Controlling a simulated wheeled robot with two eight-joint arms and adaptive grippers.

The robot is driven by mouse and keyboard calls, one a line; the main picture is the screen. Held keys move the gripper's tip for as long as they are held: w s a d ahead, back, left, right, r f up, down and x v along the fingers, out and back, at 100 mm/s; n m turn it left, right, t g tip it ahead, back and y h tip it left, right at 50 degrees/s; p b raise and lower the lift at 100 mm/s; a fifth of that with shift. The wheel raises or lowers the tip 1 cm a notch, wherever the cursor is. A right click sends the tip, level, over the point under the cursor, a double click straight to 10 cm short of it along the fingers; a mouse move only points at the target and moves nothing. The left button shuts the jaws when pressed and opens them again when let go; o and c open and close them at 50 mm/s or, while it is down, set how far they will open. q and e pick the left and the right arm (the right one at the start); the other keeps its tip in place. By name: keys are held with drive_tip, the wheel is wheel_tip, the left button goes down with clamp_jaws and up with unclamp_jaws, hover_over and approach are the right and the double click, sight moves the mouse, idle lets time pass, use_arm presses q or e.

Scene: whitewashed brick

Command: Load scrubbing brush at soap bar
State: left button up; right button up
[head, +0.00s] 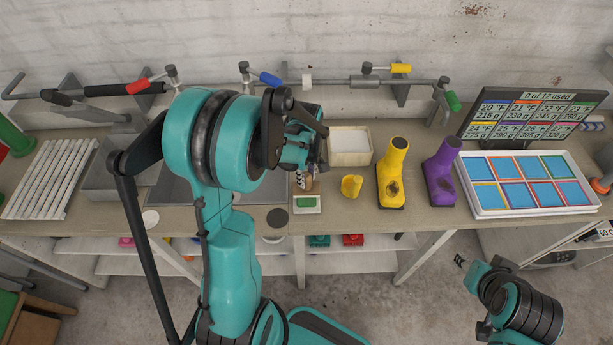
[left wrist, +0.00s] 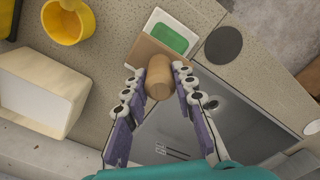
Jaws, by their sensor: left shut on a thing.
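The scrubbing brush has a tan wooden handle (left wrist: 158,78) and a flat brown part below it in the left wrist view. My left gripper (left wrist: 162,95) is shut on the handle. In the head view my left gripper (head: 310,165) is partly hidden by its own arm, and a bit of the brush (head: 304,182) shows beneath it. The green soap bar (head: 306,202) lies in a white dish just in front of the brush. The soap (left wrist: 172,38) also shows beyond the brush in the left wrist view. I cannot tell whether the brush touches the dish. My right gripper (head: 462,262) is low at the right, away from the counter.
A yellow cup (head: 351,186), a cream box (head: 349,146), a yellow boot (head: 391,172) and a purple boot (head: 441,172) stand to the right. A metal sink (head: 178,190) is at left. A tray of blue tiles (head: 490,211) lies far right. A pipe runs along the wall.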

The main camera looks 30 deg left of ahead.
use_arm(q)
drive_tip(key=shift+r+p, duration=2.05)
drive_tip(key=shift+r, duration=1.25)
use_arm(e)
wheel_tip(320, 180, up, 4)
drive_tip(key=shift+r, duration=0.2)
use_arm(q)
drive_tip(key=shift+f, duration=0.1)
